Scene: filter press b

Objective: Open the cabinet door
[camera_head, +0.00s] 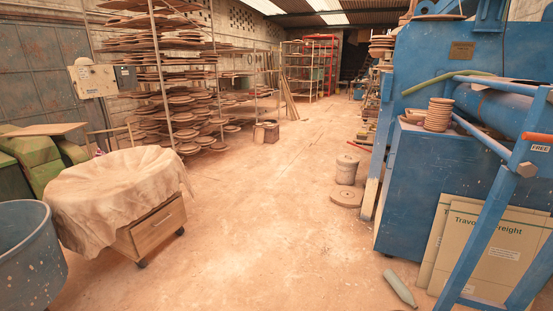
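A low wooden cabinet (150,232) on casters stands at the left of the head view. A beige cloth (118,190) is draped over its top and hangs down its sides. Its light wood front panel faces right and towards me, with a small pale handle (163,219) on it. The panel looks shut. The cloth hides the top and most of the other sides. Neither of my grippers is in view.
A blue tub (28,258) stands at the near left, close to the cabinet. The dusty floor (255,240) right of the cabinet is clear. A blue machine (430,185), cardboard boxes (490,250) and a lying bottle (400,287) are at the right. Round stacked pieces (346,170) stand mid-floor.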

